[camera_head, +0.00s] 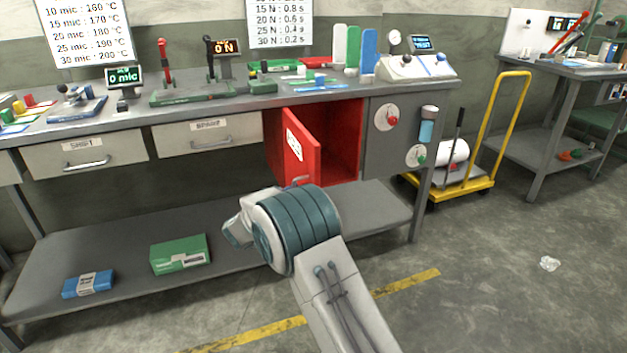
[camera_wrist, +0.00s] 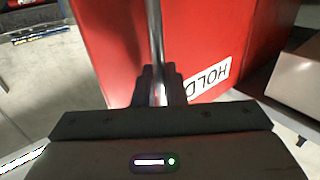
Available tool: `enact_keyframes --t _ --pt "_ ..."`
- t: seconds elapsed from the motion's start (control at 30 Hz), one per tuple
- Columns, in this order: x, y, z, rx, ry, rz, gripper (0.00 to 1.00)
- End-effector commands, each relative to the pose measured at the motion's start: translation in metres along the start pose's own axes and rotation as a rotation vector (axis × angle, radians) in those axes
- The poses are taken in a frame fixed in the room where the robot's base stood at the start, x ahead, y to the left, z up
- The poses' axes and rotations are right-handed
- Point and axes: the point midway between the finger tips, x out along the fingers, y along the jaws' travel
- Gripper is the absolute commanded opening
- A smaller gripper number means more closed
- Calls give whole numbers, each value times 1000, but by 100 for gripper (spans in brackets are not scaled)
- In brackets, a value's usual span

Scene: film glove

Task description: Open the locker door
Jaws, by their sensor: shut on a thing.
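The red locker door (camera_head: 298,146) stands swung out from the locker (camera_head: 340,140) under the bench, and the red inside shows. The door also fills much of the wrist view (camera_wrist: 110,50), with a white label reading HOLD (camera_wrist: 208,80). A metal bar handle (camera_wrist: 154,35) runs up the door in the wrist view. My gripper (camera_wrist: 160,86) is shut on this handle, with a dark finger on each side of it. In the head view my own wrist hides the gripper and most of the handle.
The grey workbench (camera_head: 215,105) carries levers, displays and racks, with a grey drawer (camera_head: 206,133) left of the locker. A lower shelf (camera_head: 120,285) holds a green box (camera_head: 180,254) and a blue pack (camera_head: 88,284). A yellow trolley (camera_head: 480,187) stands right.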

Motion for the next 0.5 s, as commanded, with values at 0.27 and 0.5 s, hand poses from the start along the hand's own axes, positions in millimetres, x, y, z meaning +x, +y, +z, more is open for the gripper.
enact_keyframes --t 0.27,0.5 --pt "-8 -11 -5 3 8 36 0" --pt "-9 -12 -5 4 9 41 0"
